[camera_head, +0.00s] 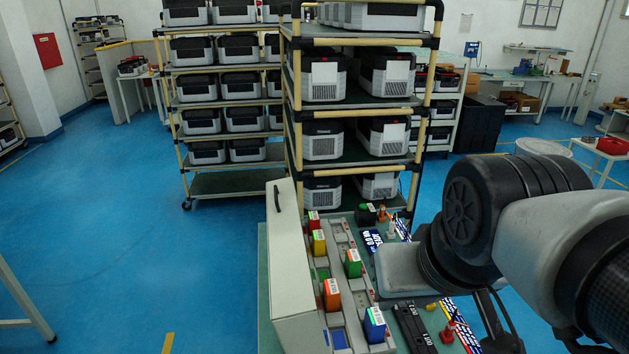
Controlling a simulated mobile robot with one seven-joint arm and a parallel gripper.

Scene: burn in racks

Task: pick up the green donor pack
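The green donor pack (353,264) stands upright in a grey slotted rack on the bench, with a pale label on its top. A red pack (313,220) and a yellow pack (318,243) are farther back to its left. An orange pack (332,294) is nearer on the left, and a blue pack (375,324) is nearer on the right. My arm comes in from the right, its grey and black links over the bench's right side. I cannot make out the fingers of my gripper, and no pack is seen held.
A tall pale panel with a dark handle (290,255) rises along the rack's left side. A black bar-like tool (413,328) and small red and yellow items lie right of the rack. A shelf rack of grey units (325,80) stands behind the bench. Blue floor is open at left.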

